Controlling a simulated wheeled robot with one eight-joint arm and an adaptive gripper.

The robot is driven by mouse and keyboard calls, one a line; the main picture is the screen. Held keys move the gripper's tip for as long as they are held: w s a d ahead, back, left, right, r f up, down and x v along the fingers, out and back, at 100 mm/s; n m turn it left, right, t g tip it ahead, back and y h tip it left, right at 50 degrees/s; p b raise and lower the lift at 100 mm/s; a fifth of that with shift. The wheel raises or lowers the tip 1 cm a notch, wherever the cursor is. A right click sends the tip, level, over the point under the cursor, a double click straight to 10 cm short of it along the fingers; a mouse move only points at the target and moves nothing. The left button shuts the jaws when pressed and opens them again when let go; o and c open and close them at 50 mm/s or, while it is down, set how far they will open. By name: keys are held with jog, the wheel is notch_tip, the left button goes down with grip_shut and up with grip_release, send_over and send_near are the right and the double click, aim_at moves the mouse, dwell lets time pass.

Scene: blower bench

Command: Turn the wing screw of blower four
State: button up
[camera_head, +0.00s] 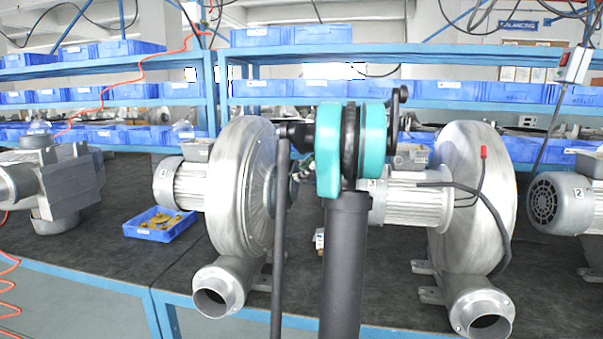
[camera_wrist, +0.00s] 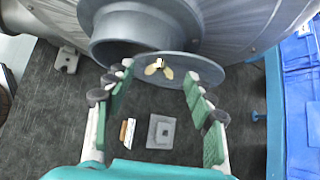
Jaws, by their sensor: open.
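A small brass wing screw (camera_wrist: 158,67) sits at the rim of a round grey flange (camera_wrist: 205,70) on a blower outlet in the wrist view. My gripper (camera_wrist: 159,82) is open, with its green-padded fingers to the left and right of the wing screw; I cannot tell how far short of it they are. Nothing is held. In the head view my arm covers the middle, and the wing screw cannot be made out there. A silver blower (camera_head: 243,190) stands left of my arm and another blower (camera_head: 470,200) stands right of it. No number four is readable.
A grey square plate (camera_wrist: 161,131) and a small orange-and-white block (camera_wrist: 127,132) lie on the dark bench below the gripper. A blue bin with yellow parts (camera_head: 160,224) stands left of the nearer blower. Shelves of blue bins (camera_head: 290,88) run behind.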

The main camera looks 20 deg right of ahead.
jog(key=shift+w+a+f, duration=0.2)
jog(key=shift+w+f, duration=0.05)
jog(key=shift+f, duration=0.05)
jog(key=c, duration=1.1)
jog(key=shift+c, duration=0.2)
